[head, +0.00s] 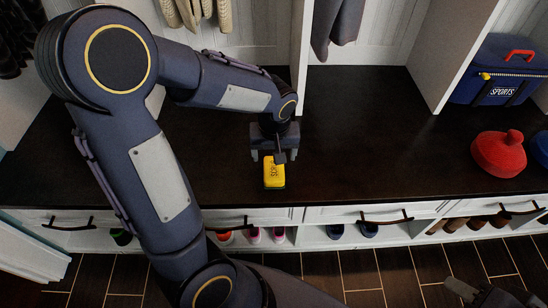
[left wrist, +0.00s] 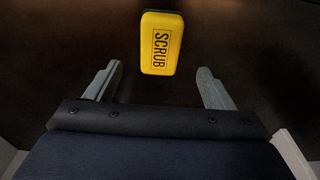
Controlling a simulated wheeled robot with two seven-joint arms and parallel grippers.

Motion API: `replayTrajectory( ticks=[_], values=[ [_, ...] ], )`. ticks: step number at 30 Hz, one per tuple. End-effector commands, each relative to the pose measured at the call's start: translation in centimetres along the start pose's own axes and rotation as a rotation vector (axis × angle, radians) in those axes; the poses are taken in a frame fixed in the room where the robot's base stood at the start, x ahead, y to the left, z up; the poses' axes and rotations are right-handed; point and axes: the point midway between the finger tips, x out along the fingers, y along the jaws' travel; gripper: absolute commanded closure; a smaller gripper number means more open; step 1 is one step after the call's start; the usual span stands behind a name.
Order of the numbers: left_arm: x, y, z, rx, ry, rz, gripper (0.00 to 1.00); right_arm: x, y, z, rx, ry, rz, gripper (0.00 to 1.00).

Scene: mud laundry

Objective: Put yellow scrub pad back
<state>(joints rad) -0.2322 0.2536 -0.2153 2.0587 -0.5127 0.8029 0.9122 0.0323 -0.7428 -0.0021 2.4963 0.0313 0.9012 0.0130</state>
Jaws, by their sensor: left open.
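The yellow scrub pad (head: 274,175), a block with a dark underside, lies on the dark bench top. In the left wrist view the pad (left wrist: 161,43) shows the word SCRUB and sits ahead of the fingertips, roughly between their lines. My left gripper (head: 275,152) is above the bench at the pad's far end and partly covers it in the head view. In the left wrist view its two fingers (left wrist: 159,70) are spread and hold nothing. My right gripper (head: 474,292) is partly in view at the bottom right, over the floor, away from the pad; its jaw opening is unclear.
The dark bench top (head: 350,130) is mostly clear around the pad. A white divider (head: 301,45) rises behind it. A red lidded object (head: 498,153) and a blue SPORTS bag (head: 500,72) are at the right. Drawers (head: 345,214) and shoe cubbies are below the front edge.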

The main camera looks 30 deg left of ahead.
Motion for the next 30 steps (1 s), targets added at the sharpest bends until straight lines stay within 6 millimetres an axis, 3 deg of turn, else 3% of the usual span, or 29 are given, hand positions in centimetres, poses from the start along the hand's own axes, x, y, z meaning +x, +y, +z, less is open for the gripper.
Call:
replayTrajectory(
  ticks=[3,11,14,21,25,30],
  values=[
    [-2.3,0.0,-0.1,0.0,0.002,0.002,0.24,-0.8,-0.4,-0.4,0.0,0.0,0.0,0.64],
    [-4.7,-0.7,0.7,0.011,-0.004,0.039,0.24,-1.1,-0.5,-0.6,0.0,0.0,0.0,0.64],
    [-6.7,-2.0,2.5,0.043,-0.005,0.125,0.24,-1.1,-0.5,-0.5,0.0,0.0,0.0,0.64],
    [-11.4,-4.9,9.4,0.207,0.09,0.382,0.24,-1.1,-0.5,-0.5,0.0,0.0,0.0,0.64],
    [-12.5,-5.3,12.3,0.29,0.171,0.462,0.24,-1.1,-0.5,-0.5,0.0,0.0,0.0,0.64],
    [-12.9,-5.4,14.0,0.35,0.232,0.503,0.24,-1.1,-0.5,-0.5,0.0,0.0,0.0,0.64]
  ],
)
